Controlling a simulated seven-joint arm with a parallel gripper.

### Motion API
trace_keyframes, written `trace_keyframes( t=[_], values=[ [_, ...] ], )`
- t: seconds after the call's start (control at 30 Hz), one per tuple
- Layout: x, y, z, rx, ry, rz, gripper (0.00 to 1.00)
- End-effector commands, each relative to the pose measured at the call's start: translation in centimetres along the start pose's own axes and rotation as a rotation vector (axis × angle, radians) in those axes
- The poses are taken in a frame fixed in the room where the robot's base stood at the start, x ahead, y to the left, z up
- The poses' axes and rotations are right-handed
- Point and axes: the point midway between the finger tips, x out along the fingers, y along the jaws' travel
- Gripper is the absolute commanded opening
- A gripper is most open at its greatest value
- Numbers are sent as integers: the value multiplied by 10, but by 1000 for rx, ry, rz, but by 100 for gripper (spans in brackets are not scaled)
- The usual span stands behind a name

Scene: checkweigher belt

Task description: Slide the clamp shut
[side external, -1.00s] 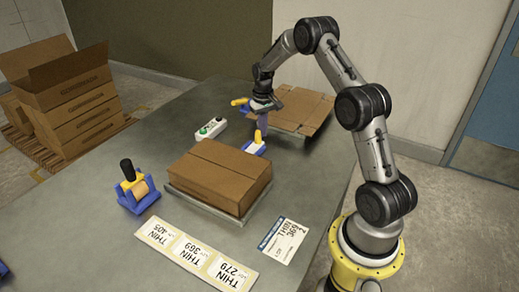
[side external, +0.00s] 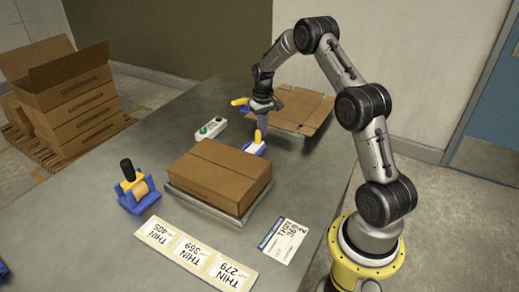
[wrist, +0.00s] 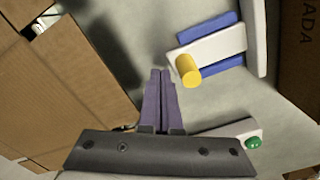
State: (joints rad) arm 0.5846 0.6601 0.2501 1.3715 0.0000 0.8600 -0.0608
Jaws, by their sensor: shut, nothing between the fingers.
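The clamp (side external: 253,148) sits on the table behind the carton, with a white slide on blue rails and an upright yellow handle. In the wrist view, the clamp (wrist: 212,44) is at upper right, its yellow handle (wrist: 189,71) just right of my fingertips. My gripper (side external: 263,126) is shut and empty, its purple fingers pointing down close to the handle. The wrist view shows my gripper (wrist: 161,72) with the fingers together and a small gap to the handle. I cannot tell whether they touch. How far the slide is shut is not clear.
A closed carton (side external: 220,176) rests on the weighing platform (side external: 207,205). A control box with a green button (side external: 210,129) is left of the clamp. Flat cardboard (side external: 300,108) lies behind my gripper. A tape dispenser (side external: 138,190) and labels (side external: 196,257) are toward the front.

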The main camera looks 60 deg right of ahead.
Motion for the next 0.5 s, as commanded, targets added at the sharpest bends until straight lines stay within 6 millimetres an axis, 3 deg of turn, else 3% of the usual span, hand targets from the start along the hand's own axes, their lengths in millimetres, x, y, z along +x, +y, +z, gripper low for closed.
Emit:
trace_keyframes(
  t=[0.5],
  values=[
    [0,-15,9,-1,-1,0,0]
  ],
)
